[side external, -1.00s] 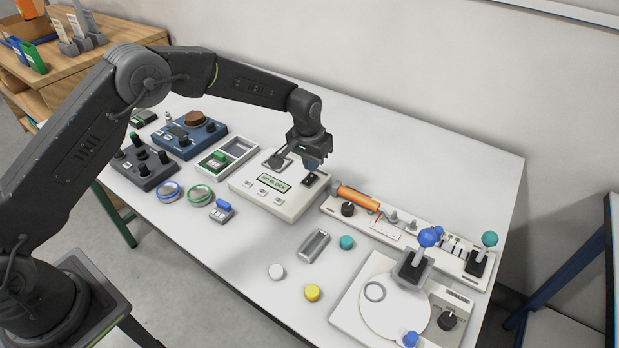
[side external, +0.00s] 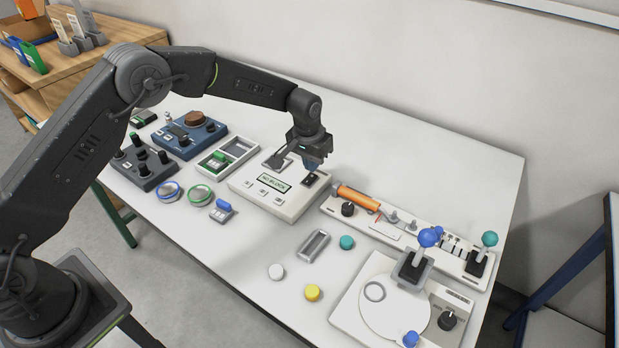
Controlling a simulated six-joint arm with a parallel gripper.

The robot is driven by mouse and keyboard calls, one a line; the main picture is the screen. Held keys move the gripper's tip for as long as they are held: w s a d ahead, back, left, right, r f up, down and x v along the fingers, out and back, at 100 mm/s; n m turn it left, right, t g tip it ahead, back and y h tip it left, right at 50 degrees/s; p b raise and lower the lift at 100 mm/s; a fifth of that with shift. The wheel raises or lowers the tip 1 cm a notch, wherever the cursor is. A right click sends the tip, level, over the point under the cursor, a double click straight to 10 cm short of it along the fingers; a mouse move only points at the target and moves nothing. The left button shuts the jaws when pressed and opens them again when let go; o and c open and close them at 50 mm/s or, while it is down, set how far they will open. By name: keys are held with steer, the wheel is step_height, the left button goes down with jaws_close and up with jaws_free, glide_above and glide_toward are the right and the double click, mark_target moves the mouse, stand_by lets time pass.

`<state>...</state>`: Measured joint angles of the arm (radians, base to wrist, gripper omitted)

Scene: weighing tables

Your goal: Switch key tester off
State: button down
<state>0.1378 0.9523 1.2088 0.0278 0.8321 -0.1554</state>
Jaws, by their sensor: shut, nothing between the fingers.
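The key tester looks to be the light grey box (side external: 252,199) in the middle of the table. Its small green display (side external: 273,184) reads "NO BLOCK", and several small buttons sit in a row below the display. A black rocker switch (side external: 309,180) is at the box's right rear corner. My gripper (side external: 312,170) is shut and empty, pointing down just above or at this switch. I cannot tell whether the fingertips touch it. The gripper partly hides the rear of the box and the top of the switch.
Right of the box is a panel with an orange cylinder (side external: 357,197) and joysticks. A grey tray (side external: 314,245) and white, yellow and teal discs lie in front. At left are a green-block tray (side external: 228,158), a blue device (side external: 190,134) and a dark knob box (side external: 146,164).

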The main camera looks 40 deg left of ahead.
mark_target(312, 176)
steer(key=shift+f, duration=1.25)
stand_by(1.1)
steer(key=shift+r, duration=3.5)
